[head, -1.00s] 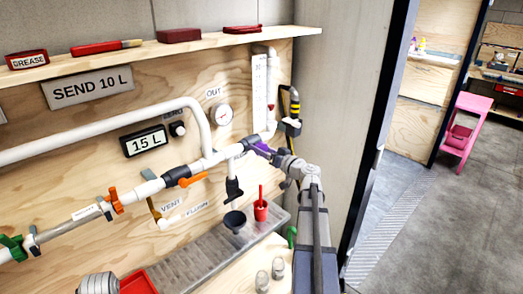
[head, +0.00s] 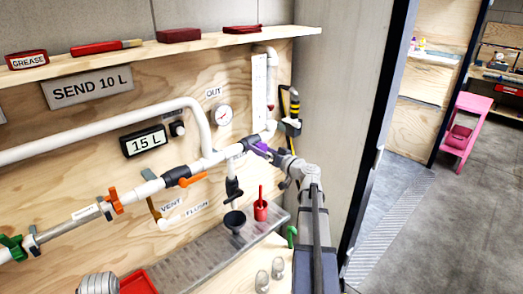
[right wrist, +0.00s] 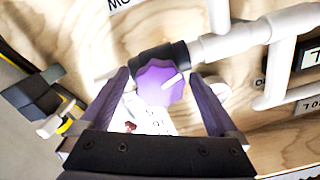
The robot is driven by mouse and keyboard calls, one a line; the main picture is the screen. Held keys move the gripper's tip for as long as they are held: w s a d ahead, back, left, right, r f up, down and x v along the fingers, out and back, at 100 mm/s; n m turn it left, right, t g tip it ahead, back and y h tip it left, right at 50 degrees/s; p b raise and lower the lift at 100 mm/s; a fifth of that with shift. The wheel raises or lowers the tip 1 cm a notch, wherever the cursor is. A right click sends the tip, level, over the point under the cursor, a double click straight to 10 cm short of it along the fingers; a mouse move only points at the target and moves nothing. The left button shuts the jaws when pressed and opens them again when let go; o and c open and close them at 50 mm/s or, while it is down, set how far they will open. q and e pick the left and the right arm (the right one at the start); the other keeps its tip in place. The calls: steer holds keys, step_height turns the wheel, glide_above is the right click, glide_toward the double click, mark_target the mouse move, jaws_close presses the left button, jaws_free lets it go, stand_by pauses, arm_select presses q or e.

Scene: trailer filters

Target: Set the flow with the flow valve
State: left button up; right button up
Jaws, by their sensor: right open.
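The purple flow valve knob (right wrist: 160,83), with a white pointer line, sits on a black fitting in the white pipe in the right wrist view. In the head view the purple knob (head: 260,147) is partly hidden by my right gripper. My right gripper (right wrist: 168,85) is open, with one jaw on each side of the knob; I cannot tell whether either jaw touches it. It also shows at the pipe's right end in the head view (head: 269,152). A display (head: 145,142) reads 15 L, and a sign (head: 92,86) reads SEND 10 L. My left gripper is not in view.
An orange-handled valve (head: 184,178) and a round gauge (head: 222,115) are left of my right gripper.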

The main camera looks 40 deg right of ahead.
steer(key=s, duration=0.7)
steer(key=shift+s+d, duration=0.3)
steer(key=shift+s, duration=0.1)
stand_by(0.4)
